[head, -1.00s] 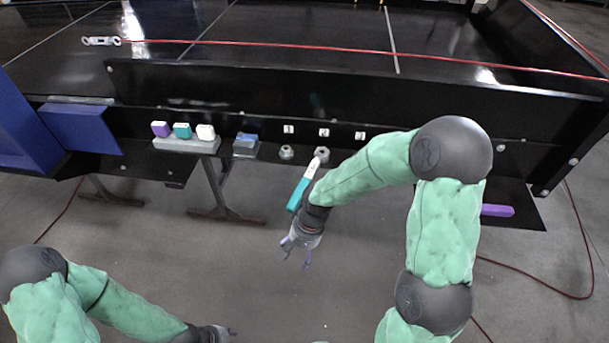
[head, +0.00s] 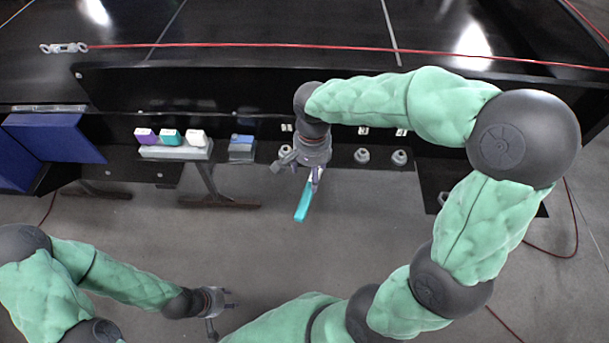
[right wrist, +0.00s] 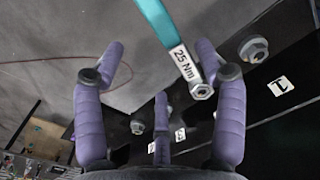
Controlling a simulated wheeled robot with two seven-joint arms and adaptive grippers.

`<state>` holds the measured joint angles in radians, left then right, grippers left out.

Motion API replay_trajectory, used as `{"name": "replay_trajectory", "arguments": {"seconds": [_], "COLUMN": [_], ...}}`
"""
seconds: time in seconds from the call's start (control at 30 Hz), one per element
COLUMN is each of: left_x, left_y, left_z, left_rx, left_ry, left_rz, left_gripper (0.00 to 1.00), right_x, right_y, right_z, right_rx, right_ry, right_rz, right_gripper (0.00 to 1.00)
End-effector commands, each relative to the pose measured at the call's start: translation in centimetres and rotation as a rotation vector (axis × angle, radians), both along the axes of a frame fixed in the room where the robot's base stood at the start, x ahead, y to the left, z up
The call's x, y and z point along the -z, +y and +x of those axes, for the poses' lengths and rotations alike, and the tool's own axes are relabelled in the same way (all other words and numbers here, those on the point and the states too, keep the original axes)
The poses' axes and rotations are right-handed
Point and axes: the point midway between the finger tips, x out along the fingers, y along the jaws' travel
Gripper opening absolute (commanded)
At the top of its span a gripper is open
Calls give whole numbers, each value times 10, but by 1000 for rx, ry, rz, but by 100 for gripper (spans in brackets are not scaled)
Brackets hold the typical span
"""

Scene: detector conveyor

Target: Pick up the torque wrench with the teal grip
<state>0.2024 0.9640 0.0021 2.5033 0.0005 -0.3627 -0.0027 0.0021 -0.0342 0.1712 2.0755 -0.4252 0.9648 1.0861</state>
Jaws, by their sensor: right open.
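The torque wrench with the teal grip (head: 303,204) sticks out over the floor from under my right gripper in the head view. In the right wrist view its teal shaft (right wrist: 157,20) comes in from the top, with a white "25 Nm" label and a metal hex end (right wrist: 201,92) near the right purple finger. My right gripper (head: 300,171) is open, just above the wrench's head end; its spread fingers (right wrist: 162,60) are not closed on it. My left gripper (head: 224,304) is low at left, over the floor, empty, fingers apart.
A black ledge carries a grey holder (head: 175,154) with purple, teal and white blocks, a grey-blue box (head: 242,149), and several hex nuts (head: 361,155) beside numbered labels. A black conveyor wall (head: 200,90) stands behind. Blue panels (head: 55,138) are at left. Floor in front is free.

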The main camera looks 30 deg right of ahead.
Motion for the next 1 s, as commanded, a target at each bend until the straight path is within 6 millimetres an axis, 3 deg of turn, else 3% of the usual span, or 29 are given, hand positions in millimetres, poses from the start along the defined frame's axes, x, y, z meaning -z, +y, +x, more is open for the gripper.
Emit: {"name": "replay_trajectory", "arguments": {"seconds": [0.2, 0.53, 0.8, 1.0], "left_x": [4, 4, 6, 6], "left_y": [0, 0, 0, 0], "left_z": [-1, 0, 0, 0], "left_rx": [0, 0, 0, 0], "left_ry": [1, 0, 0, 0], "left_rz": [0, 0, 0, 0], "left_gripper": [40, 40, 40, 40], "right_x": [35, 60, 95, 102], "right_y": [0, -2, -7, -6], "right_z": [-1, 2, 7, 8], "right_rx": [0, -1, -1, -2], "right_ry": [7, 6, 6, 2], "right_rz": [0, 0, 0, 1], "right_gripper": [71, 71, 71, 71]}}
